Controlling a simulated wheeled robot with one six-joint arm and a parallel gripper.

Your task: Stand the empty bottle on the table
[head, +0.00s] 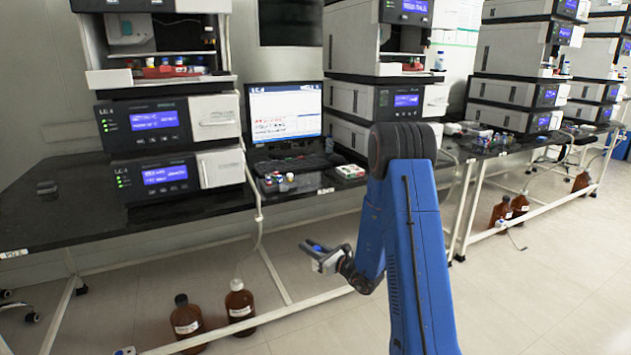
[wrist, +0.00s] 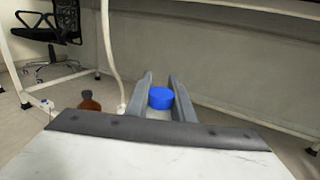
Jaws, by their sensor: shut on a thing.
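My gripper (head: 308,245) is low in front of the bench, below the table top, over the open floor. It is shut on a small bottle with a blue cap (head: 317,248). In the wrist view the blue cap (wrist: 160,98) shows between the two fingers of my gripper (wrist: 161,78), with a little of a pale body under it; the rest is hidden, so I cannot tell if it is empty. The black table (head: 75,222) runs along the wall, with a bare stretch at the left.
Instrument stacks (head: 155,145), a monitor (head: 285,112), small vials (head: 280,182) and a white-green tray (head: 350,171) stand on the table. Brown bottles (head: 187,325) (head: 239,305) stand on the floor below, by a white table leg (head: 273,272). A chair (wrist: 50,28) shows in the wrist view.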

